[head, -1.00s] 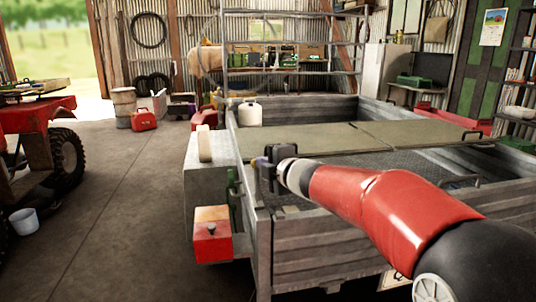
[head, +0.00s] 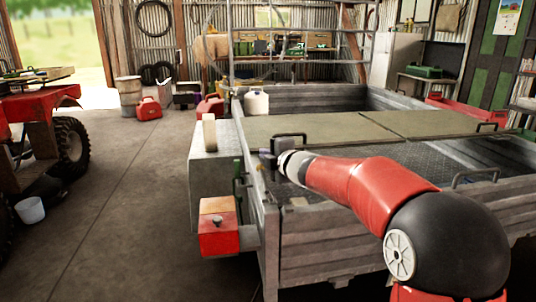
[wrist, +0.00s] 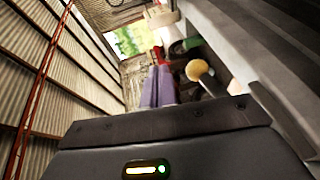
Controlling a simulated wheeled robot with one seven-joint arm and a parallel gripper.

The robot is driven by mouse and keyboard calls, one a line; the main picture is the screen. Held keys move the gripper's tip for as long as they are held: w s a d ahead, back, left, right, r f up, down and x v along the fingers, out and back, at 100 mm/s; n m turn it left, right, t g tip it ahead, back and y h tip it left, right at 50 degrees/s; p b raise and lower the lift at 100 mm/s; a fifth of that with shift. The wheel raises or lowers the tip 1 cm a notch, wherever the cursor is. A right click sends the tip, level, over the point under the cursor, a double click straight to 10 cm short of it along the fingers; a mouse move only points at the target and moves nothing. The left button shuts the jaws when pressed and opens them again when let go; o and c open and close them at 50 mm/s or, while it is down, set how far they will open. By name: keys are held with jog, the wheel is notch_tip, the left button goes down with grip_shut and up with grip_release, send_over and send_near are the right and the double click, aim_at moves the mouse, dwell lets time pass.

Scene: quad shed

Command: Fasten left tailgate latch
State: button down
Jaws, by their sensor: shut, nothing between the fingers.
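The grey trailer's tailgate (head: 330,249) faces me, and it looks upright. Its left corner post (head: 270,250) stands at the tailgate's left end. My gripper (head: 264,152) is at the top of this corner, with its purple fingers shut and empty. The fingers also show in the wrist view (wrist: 157,87). Just right of them there is a pale round knob (wrist: 197,70) on a dark stem, apart from the fingers in the picture. It may be the latch handle, but I cannot tell. The latch itself is not clear in the head view.
A white jug (head: 257,102) and flat boards (head: 330,127) are on the trailer. A red quad (head: 40,120) stands far left. The floor (head: 120,220) between is clear.

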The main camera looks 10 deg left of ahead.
jog(key=shift+w+a+f, duration=0.15)
jog(key=shift+w+f, duration=0.25)
jog(key=shift+f, duration=0.2)
dwell(0.3)
